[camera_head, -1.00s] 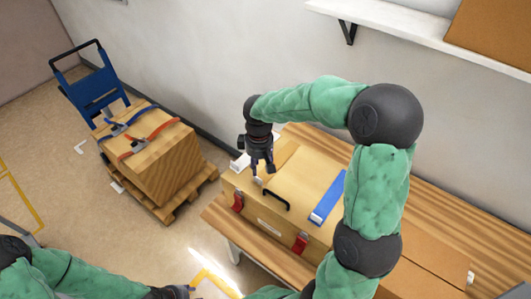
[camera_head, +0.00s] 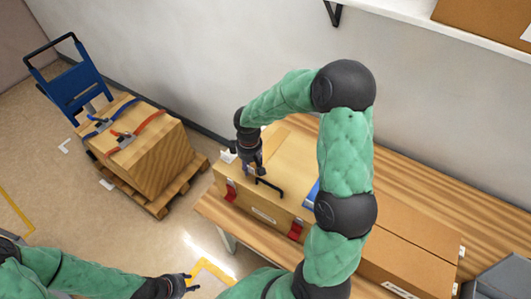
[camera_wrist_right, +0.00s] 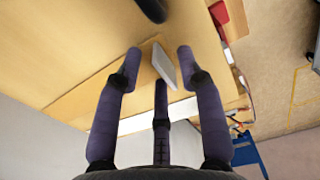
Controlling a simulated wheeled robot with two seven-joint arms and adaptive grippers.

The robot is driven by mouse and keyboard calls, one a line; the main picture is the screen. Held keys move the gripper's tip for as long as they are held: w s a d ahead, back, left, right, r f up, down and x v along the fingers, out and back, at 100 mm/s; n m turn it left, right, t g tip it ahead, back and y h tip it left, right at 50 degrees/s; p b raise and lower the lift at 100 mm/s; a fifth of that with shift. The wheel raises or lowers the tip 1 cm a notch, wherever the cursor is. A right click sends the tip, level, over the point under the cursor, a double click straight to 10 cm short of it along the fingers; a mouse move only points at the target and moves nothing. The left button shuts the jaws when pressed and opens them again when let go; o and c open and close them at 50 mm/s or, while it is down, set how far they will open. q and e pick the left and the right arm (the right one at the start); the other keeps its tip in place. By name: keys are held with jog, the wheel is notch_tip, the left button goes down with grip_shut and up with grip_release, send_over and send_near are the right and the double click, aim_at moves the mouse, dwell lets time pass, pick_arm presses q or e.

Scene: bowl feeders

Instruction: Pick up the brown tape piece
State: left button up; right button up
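A tan-brown tape strip (camera_head: 277,144) lies on the lid of the wooden case (camera_head: 287,192), near its left end. In the right wrist view the strip (camera_wrist_right: 118,78) runs across the lid, with a pale grey flap (camera_wrist_right: 163,65) raised at its end. My right gripper (camera_head: 254,172) is over the lid beside the strip. In the wrist view its three fingers (camera_wrist_right: 159,68) are spread open around the flap; contact cannot be told. My left gripper (camera_head: 188,284) is open and empty, low at the bottom, away from the case.
A black handle (camera_head: 268,186) and red latches (camera_head: 296,229) are on the case. A blue strip (camera_head: 310,195) is partly hidden behind my right arm. A cardboard box (camera_head: 410,255) lies on the wooden table right of the case. A strapped crate (camera_head: 145,160) stands on a pallet at left.

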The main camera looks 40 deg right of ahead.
jog(key=shift+w+f, duration=0.1)
jog(key=shift+f, duration=0.65)
grip_shut()
jog(key=shift+r, duration=0.15)
